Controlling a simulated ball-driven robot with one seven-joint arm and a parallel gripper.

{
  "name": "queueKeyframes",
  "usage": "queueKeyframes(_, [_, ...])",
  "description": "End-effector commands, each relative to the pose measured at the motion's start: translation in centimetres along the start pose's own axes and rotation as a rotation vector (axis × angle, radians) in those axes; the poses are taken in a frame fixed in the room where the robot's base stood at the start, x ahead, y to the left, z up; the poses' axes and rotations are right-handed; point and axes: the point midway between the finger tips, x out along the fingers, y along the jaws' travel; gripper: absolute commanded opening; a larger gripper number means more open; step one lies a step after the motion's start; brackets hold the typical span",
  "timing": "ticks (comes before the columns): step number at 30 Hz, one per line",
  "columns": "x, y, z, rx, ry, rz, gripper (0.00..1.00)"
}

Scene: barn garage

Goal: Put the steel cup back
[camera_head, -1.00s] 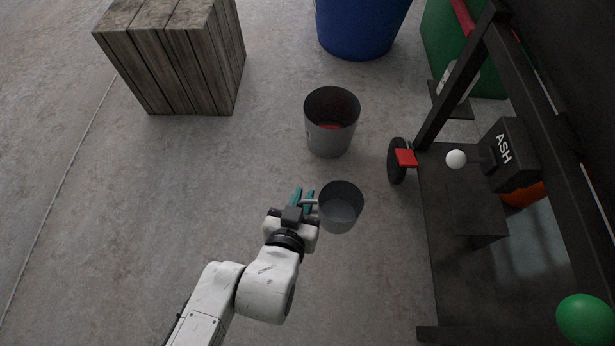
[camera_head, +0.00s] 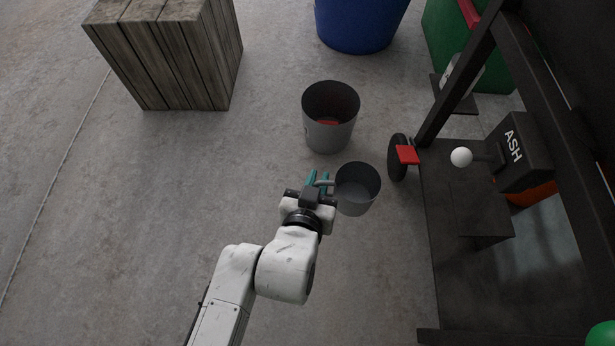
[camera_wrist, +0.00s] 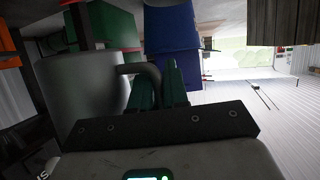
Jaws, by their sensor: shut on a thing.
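The steel cup (camera_head: 357,190) is a grey open-topped cup with a side handle. My gripper (camera_head: 318,181), with teal fingers, is shut on the cup's handle, at the cup's left side. The cup is held roughly upright, and its inside looks empty. In the wrist view the cup (camera_wrist: 82,98) fills the left, with its curved handle reaching between the green fingers (camera_wrist: 158,84). Where the cup belongs cannot be told from these frames.
A grey bin (camera_head: 331,120) with something red inside stands just beyond the cup. A dark frame (camera_head: 452,270) with a box marked ASH (camera_head: 522,150) and a white knob stands right. A wooden crate (camera_head: 170,55) and a blue barrel (camera_head: 358,22) stand behind. Floor at left is clear.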

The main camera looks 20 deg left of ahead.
Motion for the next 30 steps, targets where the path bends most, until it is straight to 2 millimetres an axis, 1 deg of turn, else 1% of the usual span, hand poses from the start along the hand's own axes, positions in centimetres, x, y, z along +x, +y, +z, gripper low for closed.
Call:
queueKeyframes(6, [0.3, 1.6, -0.3, -0.002, 0.001, -0.001, 0.0])
queueKeyframes(30, [1.5, 7.2, -0.2, -0.003, 0.001, 0.0, 0.0])
